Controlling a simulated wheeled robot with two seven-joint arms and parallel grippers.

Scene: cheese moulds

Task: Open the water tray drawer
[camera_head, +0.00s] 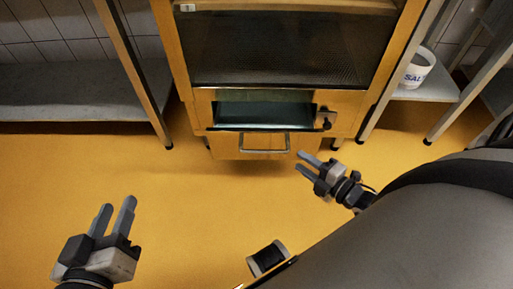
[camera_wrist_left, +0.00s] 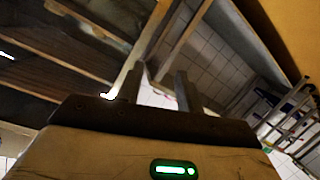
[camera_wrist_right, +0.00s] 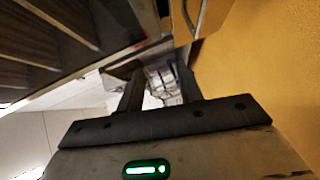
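The water tray drawer has an orange front (camera_head: 225,146) low on the cabinet and stands pulled out. Its teal inside (camera_head: 262,113) shows behind the front, and I cannot tell how far out it is. A metal bar handle (camera_head: 265,151) is on the front. My right gripper (camera_head: 299,160) is open and empty, just right of the handle and apart from it in the head view. Its separated fingers show in the right wrist view (camera_wrist_right: 160,88). My left gripper (camera_head: 118,203) is open and empty over the floor at the lower left, away from the drawer.
The cabinet (camera_head: 187,62) has a dark glazed door above the drawer. A dark knob or latch (camera_head: 325,118) sits right of the drawer opening. Shelves stand left (camera_head: 70,92) and right (camera_head: 425,92), the right one with a white bucket (camera_head: 416,70). The floor before the cabinet is clear.

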